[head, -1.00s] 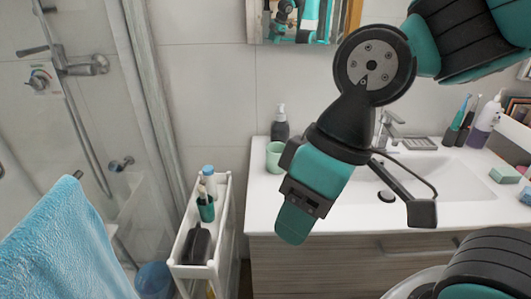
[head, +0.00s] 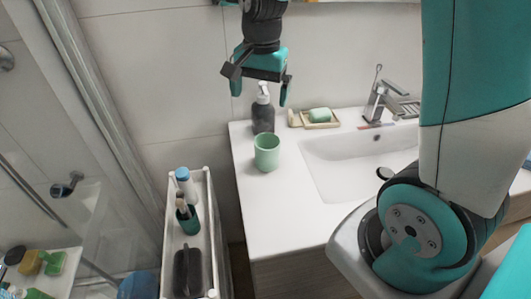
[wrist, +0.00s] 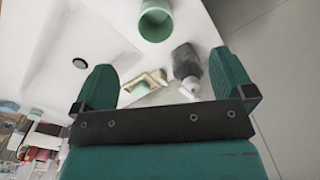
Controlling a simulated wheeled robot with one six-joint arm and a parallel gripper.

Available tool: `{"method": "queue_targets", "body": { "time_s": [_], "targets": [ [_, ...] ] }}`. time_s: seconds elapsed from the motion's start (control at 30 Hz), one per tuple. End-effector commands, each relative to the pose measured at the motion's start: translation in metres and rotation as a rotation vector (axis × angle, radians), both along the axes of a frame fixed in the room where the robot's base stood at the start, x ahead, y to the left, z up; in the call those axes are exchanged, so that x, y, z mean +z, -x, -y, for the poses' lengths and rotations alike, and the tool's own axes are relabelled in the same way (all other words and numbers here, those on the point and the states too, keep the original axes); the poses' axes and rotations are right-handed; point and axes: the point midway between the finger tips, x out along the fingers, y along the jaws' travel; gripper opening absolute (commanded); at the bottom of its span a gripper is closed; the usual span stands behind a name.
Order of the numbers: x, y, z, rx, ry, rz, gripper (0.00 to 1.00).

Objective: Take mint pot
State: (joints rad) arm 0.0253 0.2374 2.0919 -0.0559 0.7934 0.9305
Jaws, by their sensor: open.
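The mint pot (head: 266,152) is a light green open cup, standing upright near the left end of the white washbasin counter. It also shows in the wrist view (wrist: 156,24), at the top between my spread fingers and beyond their tips. My gripper (head: 261,92) is open and empty, pointing down above the back of the counter. It is above and behind the pot, over the dark soap dispenser (head: 263,113), and does not touch the pot. In the wrist view my gripper (wrist: 166,68) has both fingers wide apart.
The dispenser stands just behind the pot. A soap dish (head: 320,122) with green soap lies to the right, near the faucet (head: 381,103) and basin. A white cart (head: 209,240) at left holds a teal cup (head: 188,220) with brushes and a bottle. Counter in front of the pot is clear.

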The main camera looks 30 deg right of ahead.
Motion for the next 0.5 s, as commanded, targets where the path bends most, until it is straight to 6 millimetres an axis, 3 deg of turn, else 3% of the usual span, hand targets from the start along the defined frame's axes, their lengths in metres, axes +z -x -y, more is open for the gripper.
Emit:
{"method": "queue_targets", "body": {
  "time_s": [0.03, 0.13, 0.27, 0.5],
  "targets": [
    [-0.006, -0.009, 0.013, -0.091, 0.016, -0.014, 1.00],
    [-0.016, -0.017, 0.025, -0.195, 0.035, -0.025, 1.00],
    [-0.038, -0.017, 0.027, -0.216, 0.039, -0.030, 1.00],
    [-0.093, -0.016, 0.027, -0.210, 0.038, -0.031, 1.00]
  ]
}}
